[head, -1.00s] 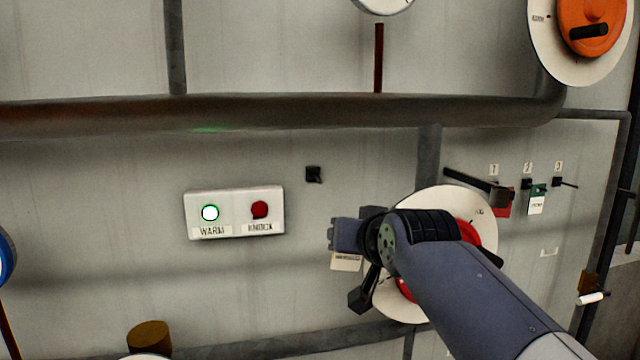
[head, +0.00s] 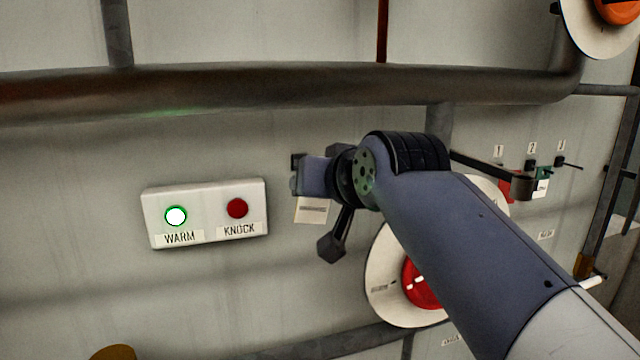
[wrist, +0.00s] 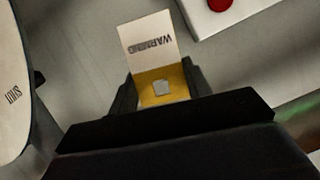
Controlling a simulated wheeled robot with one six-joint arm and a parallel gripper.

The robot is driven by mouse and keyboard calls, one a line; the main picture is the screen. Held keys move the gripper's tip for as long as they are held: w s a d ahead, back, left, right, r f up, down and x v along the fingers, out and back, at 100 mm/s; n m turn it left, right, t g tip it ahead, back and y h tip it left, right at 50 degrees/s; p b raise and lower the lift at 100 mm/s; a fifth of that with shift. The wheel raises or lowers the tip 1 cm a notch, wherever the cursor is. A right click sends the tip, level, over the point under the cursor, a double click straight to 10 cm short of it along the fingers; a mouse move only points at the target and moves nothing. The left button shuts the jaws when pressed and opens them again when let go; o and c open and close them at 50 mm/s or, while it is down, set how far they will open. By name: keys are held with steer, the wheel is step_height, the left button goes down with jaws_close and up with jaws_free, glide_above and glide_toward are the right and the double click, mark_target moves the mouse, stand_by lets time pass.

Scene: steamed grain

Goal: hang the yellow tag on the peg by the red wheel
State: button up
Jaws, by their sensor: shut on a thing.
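The yellow tag (wrist: 145,98) sits between the fingers of my gripper (wrist: 160,82) in the wrist view. The dark peg (head: 297,160) on the wall shows just behind the fingertips, partly covered. I cannot tell whether tag and peg touch. The red wheel (head: 418,284), on a white disc, is lower right, partly behind my arm.
A white box (head: 205,212) with WARM and KNOCK buttons is on the wall to the left. A thick pipe (head: 300,95) runs above. To the right are a dark lever (head: 490,175) and several small numbered pegs, one with a green tag (head: 543,173).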

steer(key=shift+w+a+f+p, duration=0.1)
steer(key=shift+w+a+p, duration=0.25)
steer(key=shift+w, duration=0.9)
steer(key=shift+w+a+f+p, duration=0.1)
steer(key=shift+w+a+p, duration=0.2)
steer(key=shift+w, duration=0.9)
steer(key=shift+w+a+f+p, duration=0.1)
steer(key=shift+w+a+p, duration=0.25)
steer(key=shift+w, duration=0.9)
steer(key=o, duration=1.1)
steer(key=shift+c, duration=0.2)
steer(key=shift+s, duration=0.1)
steer(key=b+v, duration=0.2)
steer(key=v, duration=0.8)
steer(key=shift+s+d+b, duration=0.15)
steer(key=shift+s+b, duration=0.15)
steer(key=shift+r, duration=0.1)
